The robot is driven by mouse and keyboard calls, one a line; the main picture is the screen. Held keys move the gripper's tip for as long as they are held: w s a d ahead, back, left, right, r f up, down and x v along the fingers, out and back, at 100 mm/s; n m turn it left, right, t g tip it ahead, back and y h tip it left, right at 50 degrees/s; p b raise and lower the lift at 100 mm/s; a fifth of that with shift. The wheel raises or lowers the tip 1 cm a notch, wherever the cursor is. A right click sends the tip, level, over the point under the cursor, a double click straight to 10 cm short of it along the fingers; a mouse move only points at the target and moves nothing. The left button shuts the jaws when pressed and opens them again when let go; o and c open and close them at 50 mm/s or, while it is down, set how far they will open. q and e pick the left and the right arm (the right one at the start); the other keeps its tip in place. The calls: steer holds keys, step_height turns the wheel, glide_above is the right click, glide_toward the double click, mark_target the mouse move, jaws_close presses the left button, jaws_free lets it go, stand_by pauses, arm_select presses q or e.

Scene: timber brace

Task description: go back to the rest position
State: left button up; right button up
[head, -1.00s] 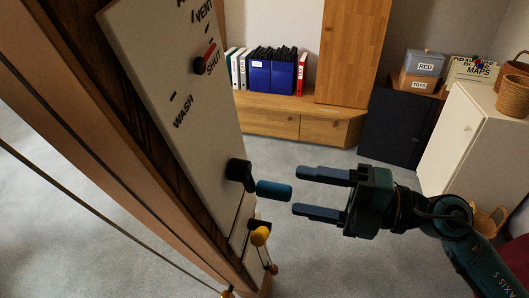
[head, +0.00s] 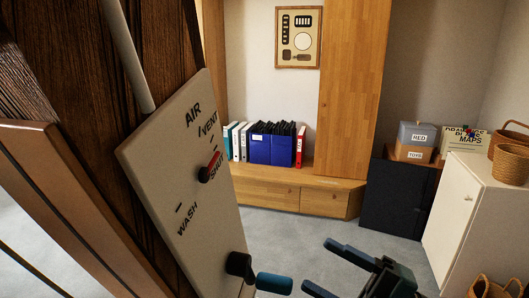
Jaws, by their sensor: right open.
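My right gripper (head: 322,267) is at the bottom of the head view, right of the centre. Its two dark fingers are apart, with nothing between them. A white panel (head: 180,165) on the dark timber at the left carries the words AIR, VENT and WASH, and a knob with a red pointer (head: 211,167). A black crank with a blue handle (head: 274,283) sticks out from the panel's lower end. The gripper is to the right of this handle and apart from it. My left gripper is not in view.
A wooden cabinet (head: 280,193) with binders stands at the back. A dark cabinet (head: 396,200) bears labelled boxes. A white cabinet (head: 459,215) with baskets is at the right. Grey floor (head: 310,235) is clear between the panel and the cabinets.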

steer(key=w+d+f+m+t+h, duration=0.1)
steer(key=d+f+m+t+h, duration=0.25)
steer(key=f+m+h, duration=0.45)
steer(key=w+d+f+m+t+h, duration=0.1)
steer(key=d+f+m+t+h, duration=0.3)
steer(key=m, duration=0.6)
steer(key=s+a+f+m+g+h, duration=0.1)
steer(key=s+f+m+g, duration=0.2)
steer(key=f, duration=0.6)
steer(key=s+a+f+m+g+h+p, duration=0.1)
steer(key=s+a+f+m+g+h, duration=0.1)
steer(key=s+f, duration=0.6)
step_height(320, 180, down, 2)
steer(key=shift+s+f+m+g+h, duration=0.1)
steer(key=shift+s+m+g+h, duration=0.15)
steer(key=shift+m+g, duration=0.4)
steer(key=shift+w, duration=0.1)
steer(key=shift+c, duration=0.4)
